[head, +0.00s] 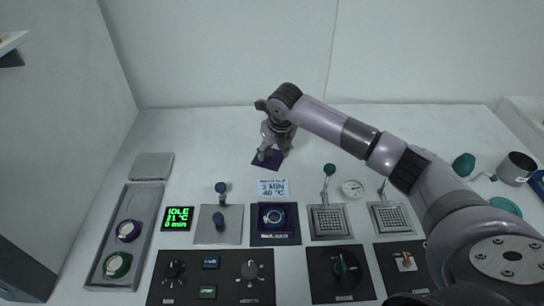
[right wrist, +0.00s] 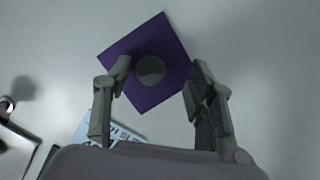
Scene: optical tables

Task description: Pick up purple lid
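The purple lid (head: 260,164) is a flat purple square lying on the white table behind the row of devices. In the right wrist view the lid (right wrist: 133,93) shows a round grey knob (right wrist: 150,70) at its middle. My right gripper (head: 273,152) is above the lid, pointing down, and hides part of it in the head view. In the right wrist view the right gripper (right wrist: 160,70) is open, with one finger on each side of the knob and gaps between. My left gripper is in neither view.
A label card (head: 273,187) lies just in front of the lid, with a purple-rimmed bath (head: 293,238) below it. A green display (head: 177,219), a grey tray (head: 98,270) and control panels stand nearby. The table left of the lid is clear.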

